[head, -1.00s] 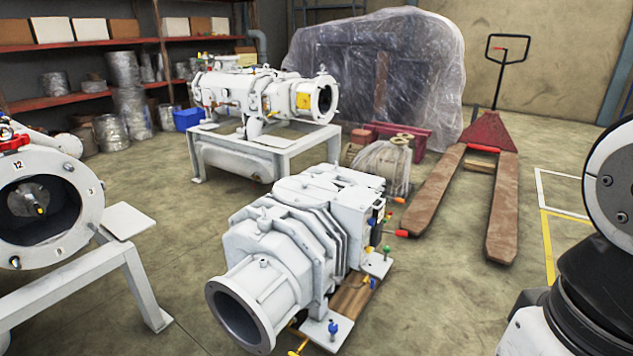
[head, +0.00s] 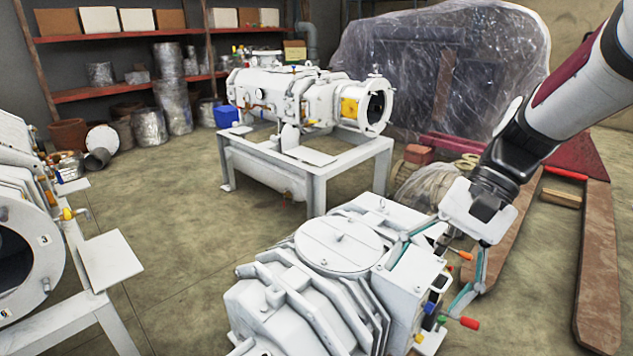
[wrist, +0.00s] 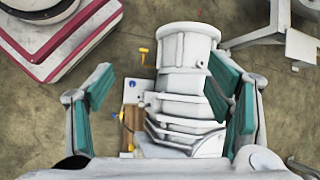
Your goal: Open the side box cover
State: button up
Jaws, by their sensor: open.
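The white vacuum pump (head: 300,290) stands low in front of me in the head view. A white side box (head: 415,277) with a flat top sits on its right side; I see no gap along its cover. My gripper (head: 428,287) is open, reaching down from the upper right. Its teal-padded fingers stand apart, one on each side of the box in the picture; whether they touch it I cannot tell. In the wrist view the spread fingers (wrist: 162,95) frame the pump (wrist: 185,95). A white surface along that view's bottom edge is unclear.
Coloured handles (head: 468,322) stick out beside the box. A second white pump (head: 305,100) stands on a frame behind, and another machine (head: 25,235) is at left. A pallet jack fork (head: 598,260) lies at right. The floor between is open.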

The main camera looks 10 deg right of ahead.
jog(key=w+d+f+m+t+y, duration=0.55)
jog(key=w+d+f+m, duration=0.25)
jog(key=w+d+f, duration=0.5)
jog(key=m+t+h, duration=0.1)
jog(key=m+t, duration=1)
jog(key=m, duration=0.1)
send_near(447, 283)
jog(key=b+x, duration=0.1)
jog(key=x, duration=0.4)
jog(key=b+x, duration=0.2)
jog(key=x, duration=0.3)
jog(key=shift+f, duration=0.25)
